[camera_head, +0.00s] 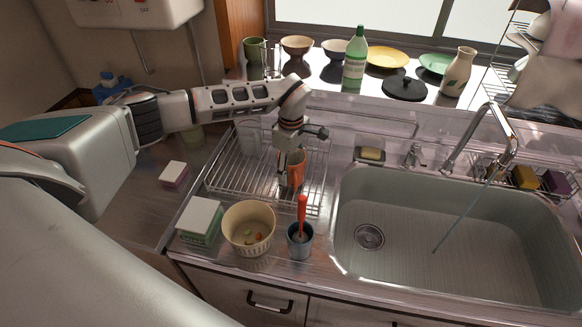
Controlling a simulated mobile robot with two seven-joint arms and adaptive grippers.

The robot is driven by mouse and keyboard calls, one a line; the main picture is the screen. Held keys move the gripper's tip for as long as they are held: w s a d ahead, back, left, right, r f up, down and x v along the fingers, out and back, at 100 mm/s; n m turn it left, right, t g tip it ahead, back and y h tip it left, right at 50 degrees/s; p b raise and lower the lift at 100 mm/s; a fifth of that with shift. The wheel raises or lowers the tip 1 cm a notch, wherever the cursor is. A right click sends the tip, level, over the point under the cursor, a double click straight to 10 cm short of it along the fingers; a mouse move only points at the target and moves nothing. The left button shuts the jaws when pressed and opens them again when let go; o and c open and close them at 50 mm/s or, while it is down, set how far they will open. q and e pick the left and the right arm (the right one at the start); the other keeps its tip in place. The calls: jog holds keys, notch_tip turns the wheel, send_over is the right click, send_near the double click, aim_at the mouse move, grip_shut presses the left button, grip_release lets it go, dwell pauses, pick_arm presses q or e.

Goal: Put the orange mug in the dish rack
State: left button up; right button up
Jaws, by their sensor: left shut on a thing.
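The orange mug (296,171) is at the right part of the wire dish rack (228,172), left of the sink. My left gripper (288,158) reaches in from the left, points down and is shut on the mug, covering part of it. The mug looks roughly upright, within the rack's outline. I cannot tell whether its base touches the rack's wires. My right gripper is not in view.
A cream colander (249,229), a grey cup with a red-handled tool (300,240) and a white-and-green box (200,220) stand in front of the rack. The sink (450,225) is to the right, with running water. A clear glass (248,137) stands at the rack's back left.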

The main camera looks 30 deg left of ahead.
pick_arm(q)
jog(key=o, duration=1.4)
notch_tip(320, 180, up, 12)
jog(key=shift+r+b, duration=0.1)
jog(key=shift+b, duration=0.65)
